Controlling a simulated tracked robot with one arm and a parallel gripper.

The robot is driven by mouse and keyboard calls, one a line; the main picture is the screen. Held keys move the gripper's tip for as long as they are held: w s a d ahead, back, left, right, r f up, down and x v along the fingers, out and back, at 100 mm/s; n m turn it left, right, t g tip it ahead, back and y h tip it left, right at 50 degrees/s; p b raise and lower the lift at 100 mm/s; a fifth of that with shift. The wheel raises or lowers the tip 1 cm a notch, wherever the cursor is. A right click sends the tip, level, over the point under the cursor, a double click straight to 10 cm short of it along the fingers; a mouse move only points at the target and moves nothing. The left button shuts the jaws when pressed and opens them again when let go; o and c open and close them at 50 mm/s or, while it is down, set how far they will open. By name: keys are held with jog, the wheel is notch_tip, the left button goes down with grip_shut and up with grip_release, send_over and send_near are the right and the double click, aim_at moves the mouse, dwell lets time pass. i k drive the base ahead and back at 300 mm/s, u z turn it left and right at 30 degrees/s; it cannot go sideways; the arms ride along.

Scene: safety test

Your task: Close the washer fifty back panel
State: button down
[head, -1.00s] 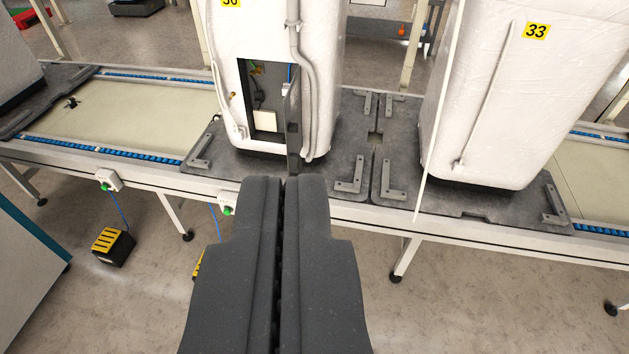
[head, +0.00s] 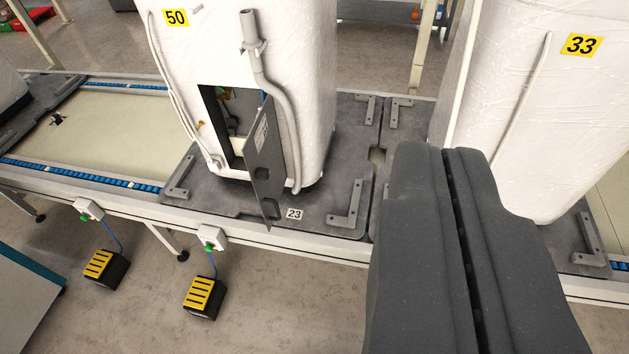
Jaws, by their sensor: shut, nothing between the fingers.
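The white washer fifty (head: 300,90), labelled 50, stands on a dark grey pallet (head: 325,208) on the conveyor, left of centre. Its dark grey back panel (head: 264,165) is open, hinged at the right side of a rectangular opening (head: 222,115) and swung out toward me. Wires and parts show inside the opening. My gripper (head: 447,150) is shut and empty. In the picture it lies to the right of the open panel and apart from it, in front of the gap between the two washers.
Two yellow-topped foot pedals (head: 103,268) lie on the floor. Floor in front of the conveyor is largely clear.

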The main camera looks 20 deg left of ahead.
aim_at(261, 147)
jog(key=u, duration=0.15)
jog(key=i, duration=0.85)
jog(key=u, duration=0.45)
